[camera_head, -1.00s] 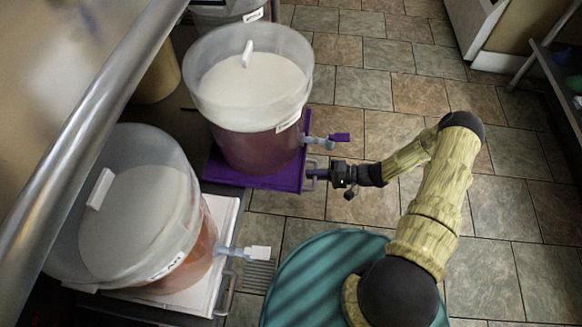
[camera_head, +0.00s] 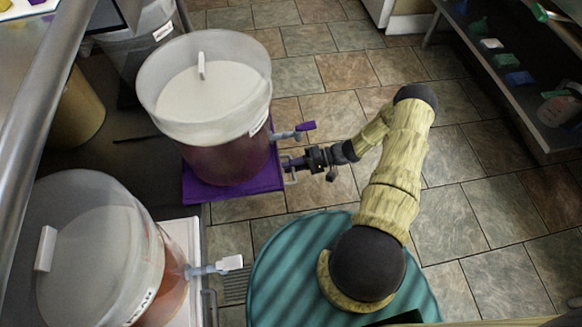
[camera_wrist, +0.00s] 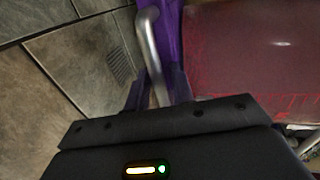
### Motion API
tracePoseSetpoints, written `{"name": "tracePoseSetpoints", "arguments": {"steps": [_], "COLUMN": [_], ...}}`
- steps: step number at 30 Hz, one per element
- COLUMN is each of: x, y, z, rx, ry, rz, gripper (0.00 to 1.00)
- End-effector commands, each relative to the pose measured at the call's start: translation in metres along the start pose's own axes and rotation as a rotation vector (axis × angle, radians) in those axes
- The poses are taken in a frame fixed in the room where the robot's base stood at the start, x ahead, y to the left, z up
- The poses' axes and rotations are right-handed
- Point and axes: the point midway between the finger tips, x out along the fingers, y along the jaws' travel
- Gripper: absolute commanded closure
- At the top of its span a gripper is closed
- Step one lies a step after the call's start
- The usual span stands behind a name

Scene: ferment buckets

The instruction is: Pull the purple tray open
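The purple tray (camera_head: 235,191) sticks out from the rack under a clear bucket (camera_head: 212,105) of dark red liquid with a white lid. The tray's metal handle (camera_head: 290,172) is at its right edge. My gripper (camera_head: 291,162) is at this handle, below the bucket's purple-levered tap (camera_head: 293,133). In the wrist view the handle (camera_wrist: 148,42) runs between my two fingers (camera_wrist: 158,88), which close in on both sides of it. The purple tray edge (camera_wrist: 170,40) and the red bucket show beside it. The exact finger contact is dark and hard to see.
A second bucket (camera_head: 95,255) with orange-red liquid stands on a white tray (camera_head: 190,240) at front left; its tap juts out. A metal rail (camera_head: 30,130) crosses the left. Shelves (camera_head: 515,70) stand at the far right.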

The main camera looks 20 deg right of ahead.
Motion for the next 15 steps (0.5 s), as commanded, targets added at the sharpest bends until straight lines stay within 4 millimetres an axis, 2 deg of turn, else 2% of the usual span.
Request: {"name": "tracePoseSetpoints", "arguments": {"steps": [10,15], "x": [0.000,-0.015], "y": [0.000,-0.001], "z": [0.003,0.004], "rx": [0.004,0.004], "ry": [-0.006,-0.006], "rz": [-0.003,-0.003], "gripper": [0.70,0.70]}}
